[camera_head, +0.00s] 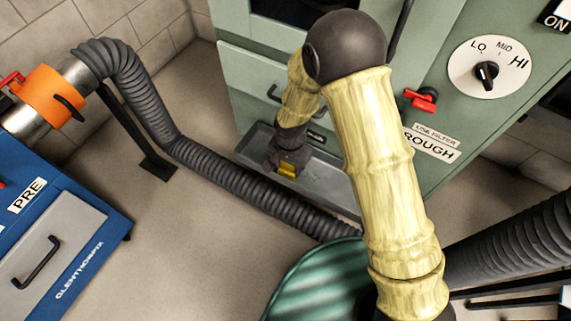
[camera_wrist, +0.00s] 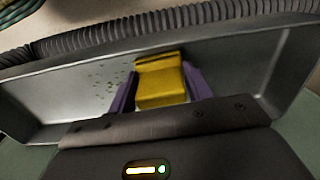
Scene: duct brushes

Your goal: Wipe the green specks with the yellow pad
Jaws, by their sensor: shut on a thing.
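My gripper (camera_wrist: 159,88) is shut on the yellow pad (camera_wrist: 160,85), with a purple finger on each side of it. In the head view the yellow pad (camera_head: 288,170) shows at the end of my arm, over the grey metal tray (camera_head: 325,180). The green specks (camera_wrist: 108,76) lie scattered on the tray floor, left of the pad in the wrist view. The pad is beside the specks; I cannot tell whether it touches the tray floor. In the head view the specks are too small or hidden to make out.
The tray juts from a green cabinet (camera_head: 240,85) with a dial (camera_head: 487,75) and red lever (camera_head: 421,99). A ribbed grey hose (camera_head: 215,170) runs close along the tray's outer side. A blue unit (camera_head: 75,245) stands at left. Open floor lies between them.

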